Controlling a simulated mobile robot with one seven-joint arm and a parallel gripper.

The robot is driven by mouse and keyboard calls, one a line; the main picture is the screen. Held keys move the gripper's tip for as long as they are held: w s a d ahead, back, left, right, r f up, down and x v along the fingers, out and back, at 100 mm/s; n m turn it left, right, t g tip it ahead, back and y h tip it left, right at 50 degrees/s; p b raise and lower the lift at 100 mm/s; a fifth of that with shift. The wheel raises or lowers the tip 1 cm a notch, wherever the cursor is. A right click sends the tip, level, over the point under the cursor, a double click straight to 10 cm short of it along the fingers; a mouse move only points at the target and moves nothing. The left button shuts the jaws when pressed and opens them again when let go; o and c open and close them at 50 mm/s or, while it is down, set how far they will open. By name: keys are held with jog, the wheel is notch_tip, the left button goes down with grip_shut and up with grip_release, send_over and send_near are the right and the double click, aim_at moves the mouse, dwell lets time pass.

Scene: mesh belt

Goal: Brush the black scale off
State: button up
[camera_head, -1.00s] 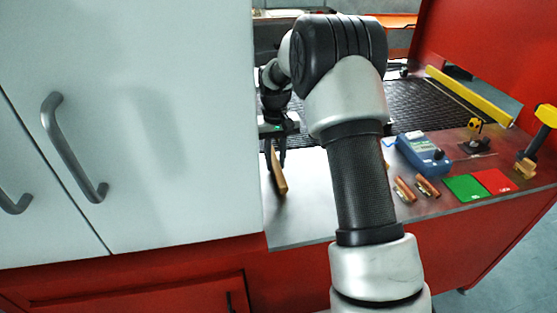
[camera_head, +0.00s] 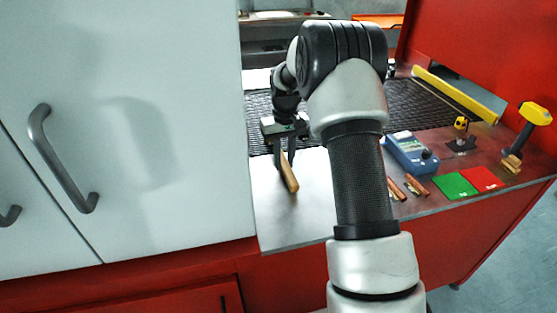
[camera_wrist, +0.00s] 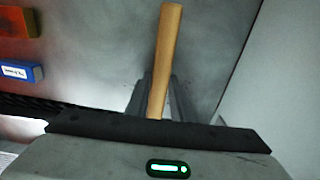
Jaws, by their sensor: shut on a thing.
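My gripper (camera_head: 284,160) points down over the grey counter near the white cabinet. It is shut on a wooden handle (camera_head: 289,180), which slants down and to the right. In the wrist view the tan handle (camera_wrist: 165,60) stands out between the fingers; its other end is hidden behind the dark edge of the gripper body. No bristles show. Two copper-coloured pieces (camera_head: 416,185) lie on the counter, right of my arm. I cannot make out black scale on them at this size. The black mesh belt (camera_head: 420,104) runs behind the counter.
A blue device (camera_head: 411,151), green card (camera_head: 454,186) and red card (camera_head: 483,178) lie on the right side. A yellow-headed tool (camera_head: 533,118) stands at the far right. The white cabinet (camera_head: 130,110) borders the counter on the left. The front counter left of my arm is bare.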

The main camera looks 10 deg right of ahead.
jog(key=shift+d+p, duration=0.35)
jog(key=shift+d, duration=2.85)
jog(key=shift+r, duration=0.15)
jog(key=shift+a+r+p, duration=0.1)
jog(key=shift+r+p, duration=1.85)
jog(key=shift+r, duration=0.95)
jog(key=shift+r, duration=0.1)
notch_tip(320, 180, up, 3)
jog(key=shift+f+p, duration=0.1)
jog(key=shift+p, duration=0.95)
